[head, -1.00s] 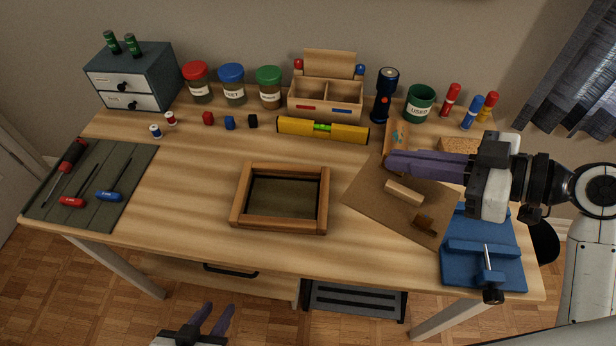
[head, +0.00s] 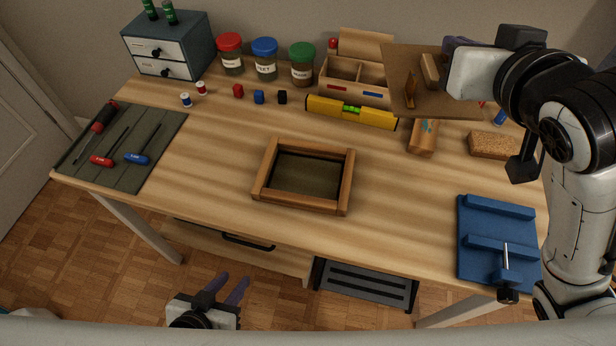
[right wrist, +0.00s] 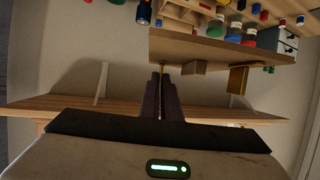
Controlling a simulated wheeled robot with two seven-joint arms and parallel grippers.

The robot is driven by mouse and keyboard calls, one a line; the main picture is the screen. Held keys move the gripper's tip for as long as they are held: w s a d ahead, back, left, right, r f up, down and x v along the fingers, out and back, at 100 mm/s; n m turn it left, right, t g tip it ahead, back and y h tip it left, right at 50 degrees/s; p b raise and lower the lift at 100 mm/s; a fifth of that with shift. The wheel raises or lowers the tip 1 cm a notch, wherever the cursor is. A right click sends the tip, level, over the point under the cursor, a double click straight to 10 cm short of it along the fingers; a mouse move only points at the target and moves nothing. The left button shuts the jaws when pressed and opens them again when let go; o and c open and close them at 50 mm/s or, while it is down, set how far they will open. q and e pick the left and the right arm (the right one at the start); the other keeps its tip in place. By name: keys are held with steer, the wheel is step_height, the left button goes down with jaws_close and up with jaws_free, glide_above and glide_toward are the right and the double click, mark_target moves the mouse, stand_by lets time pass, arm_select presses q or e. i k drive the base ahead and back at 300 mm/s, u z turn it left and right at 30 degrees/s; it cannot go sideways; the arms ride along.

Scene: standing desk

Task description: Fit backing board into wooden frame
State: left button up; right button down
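The wooden frame (head: 347,183) lies flat on the desk, with a dark recess inside. The brown backing board (head: 445,98) is up in the air above the desk's back right part, a light block and a darker piece on its face. My right gripper (head: 452,43) is shut on the board, its fingers mostly hidden in the head view. In the right wrist view the board (right wrist: 220,47) extends from the closed fingers (right wrist: 161,85); the exact grip point is hard to see. My left gripper (head: 233,288) is open and empty, low in front of the desk.
A yellow level (head: 350,112) and a wooden organizer (head: 340,88) stand behind the frame. A blue vise (head: 497,240) is at the right front, a cork-like block (head: 492,145) behind it. A tool mat (head: 120,147) lies at left. The desk around the frame is clear.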

mark_target(305, 179)
steer(key=u, duration=2.45)
steer(key=k, duration=0.95)
steer(key=z, duration=1.25)
steer(key=i, duration=0.5)
steer(key=u, duration=0.05)
